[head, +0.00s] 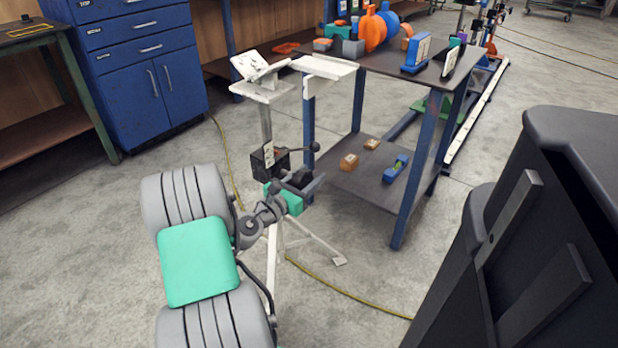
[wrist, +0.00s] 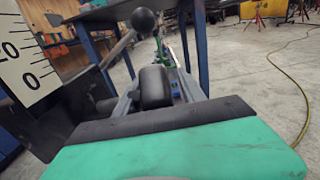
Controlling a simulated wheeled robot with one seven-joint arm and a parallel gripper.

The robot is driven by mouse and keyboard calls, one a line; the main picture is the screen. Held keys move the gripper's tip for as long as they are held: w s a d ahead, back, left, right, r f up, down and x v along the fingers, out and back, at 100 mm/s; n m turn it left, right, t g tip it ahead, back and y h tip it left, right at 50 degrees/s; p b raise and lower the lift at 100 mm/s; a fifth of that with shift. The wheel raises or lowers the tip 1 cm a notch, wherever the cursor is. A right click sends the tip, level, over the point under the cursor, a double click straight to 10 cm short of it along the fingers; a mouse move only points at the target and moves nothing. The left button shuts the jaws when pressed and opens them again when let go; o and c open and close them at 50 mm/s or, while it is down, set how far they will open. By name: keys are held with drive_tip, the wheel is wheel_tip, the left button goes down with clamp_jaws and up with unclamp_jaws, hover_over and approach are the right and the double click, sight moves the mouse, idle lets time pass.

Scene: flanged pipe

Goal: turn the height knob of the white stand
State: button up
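The white stand (head: 266,122) stands on splayed legs in the middle of the head view, with a tilted white head on top. A black clamp block (head: 283,158) sits on its post beside a white number scale (wrist: 25,55). A lever with a black ball (wrist: 143,20) sticks out of the block. A dark rounded knob (wrist: 155,86) lies between the fingers of my gripper (wrist: 160,95). The fingers are apart, one on each side, and a narrow gap shows at the right finger. In the head view my gripper (head: 302,186) is at block height, partly covering the knob.
A dark-topped table (head: 392,62) with blue legs and a lower shelf stands just behind and right of the stand. Orange and blue parts lie on it. A blue cabinet (head: 150,80) is at the back left. A yellow cable (head: 350,294) crosses the floor.

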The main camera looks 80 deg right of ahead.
clamp_jaws()
drive_tip(key=shift+r+p, duration=0.2)
drive_tip(key=shift+p, duration=0.95)
